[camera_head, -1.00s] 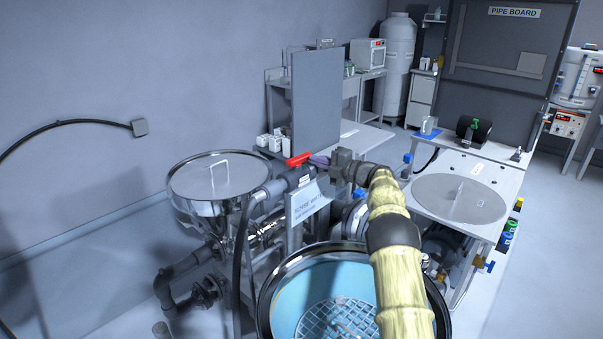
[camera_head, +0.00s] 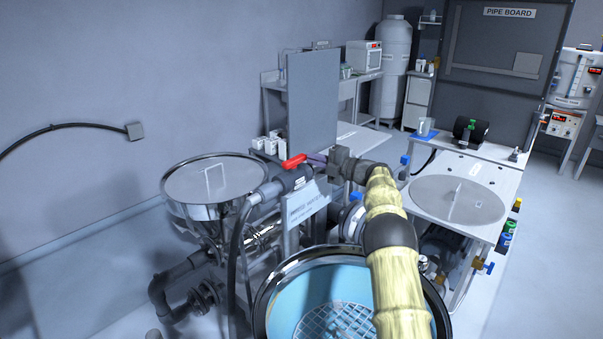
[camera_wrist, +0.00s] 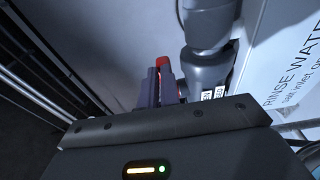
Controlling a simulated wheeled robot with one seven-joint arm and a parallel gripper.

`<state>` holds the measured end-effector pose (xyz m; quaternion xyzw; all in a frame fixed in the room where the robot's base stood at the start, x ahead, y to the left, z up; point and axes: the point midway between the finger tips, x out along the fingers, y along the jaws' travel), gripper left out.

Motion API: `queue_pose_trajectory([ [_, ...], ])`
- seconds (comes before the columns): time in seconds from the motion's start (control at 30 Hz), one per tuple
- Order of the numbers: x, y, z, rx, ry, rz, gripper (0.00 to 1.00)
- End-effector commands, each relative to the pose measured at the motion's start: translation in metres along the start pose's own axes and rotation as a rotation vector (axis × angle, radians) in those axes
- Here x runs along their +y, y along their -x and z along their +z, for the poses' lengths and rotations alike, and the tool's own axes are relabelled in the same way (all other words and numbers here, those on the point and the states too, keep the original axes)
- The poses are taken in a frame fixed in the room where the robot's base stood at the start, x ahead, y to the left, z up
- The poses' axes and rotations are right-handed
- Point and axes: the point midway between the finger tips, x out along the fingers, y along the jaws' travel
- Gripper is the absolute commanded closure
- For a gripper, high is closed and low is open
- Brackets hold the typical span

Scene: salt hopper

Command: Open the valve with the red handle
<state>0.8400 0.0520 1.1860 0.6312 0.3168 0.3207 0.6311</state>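The red handle (camera_head: 293,162) sits on top of a grey pipe valve (camera_head: 292,179), beside the steel hopper, in the head view. My gripper (camera_head: 311,158) reaches it from the right, its purple-grey fingers at the handle's right end. In the wrist view, the two fingers of my gripper (camera_wrist: 159,80) are close together, and the red handle (camera_wrist: 162,63) shows at their tips. The grey valve body (camera_wrist: 207,65) lies just right of the fingers. Whether the fingers grip the handle or only stand around it cannot be told.
A steel hopper with a lid (camera_head: 214,180) stands left of the valve. A rinse water sign (camera_head: 307,204) hangs below it. A grey upright panel (camera_head: 313,100) stands behind. A round blue-lined vessel (camera_head: 285,300) is in front, below my arm. A white bench (camera_head: 485,170) is at right.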

Motion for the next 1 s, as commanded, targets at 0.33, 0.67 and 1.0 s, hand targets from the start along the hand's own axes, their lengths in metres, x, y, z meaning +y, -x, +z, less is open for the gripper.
queue_pose_trajectory([
  [0.33, 0.004, 0.000, -0.005, 0.004, 0.003, 0.012, 1.00],
  [0.67, 0.003, 0.030, -0.005, 0.005, 0.004, 0.009, 1.00],
  [1.0, 0.009, 0.049, 0.011, 0.010, 0.002, 0.006, 1.00],
])
